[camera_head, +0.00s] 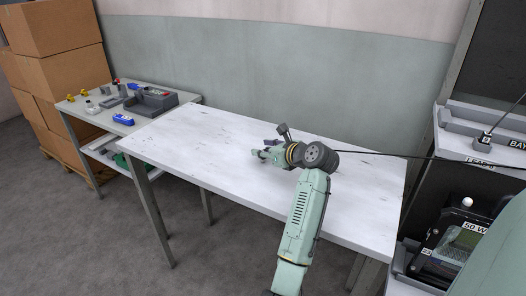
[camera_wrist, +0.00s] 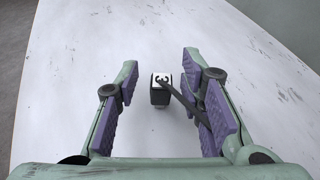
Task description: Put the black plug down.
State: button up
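The black plug (camera_wrist: 160,95) shows in the wrist view, with a white label marked 3 on its upper face. It lies between the two fingers of my gripper (camera_wrist: 160,66), with a clear gap on both sides. The fingers have purple pads and stand open. The plug appears to be on the white table (camera_wrist: 80,60). Its dark cable runs from it toward the right finger. In the head view my gripper (camera_head: 262,153) is low over the middle of the table (camera_head: 200,140), and I cannot make out the plug there.
A thin black cable (camera_head: 430,157) stretches from my wrist area to the right. A side table (camera_head: 90,118) with a grey device (camera_head: 150,103) and small parts stands left. Cardboard boxes (camera_head: 55,40) are behind it. A rack with a floodlight housing (camera_head: 455,245) is right. The table's left half is clear.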

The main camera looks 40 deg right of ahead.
jog(key=b+v, duration=0.2)
jog(key=v, duration=0.9)
jog(key=shift+s+b, duration=0.15)
jog(key=shift+b, duration=0.2)
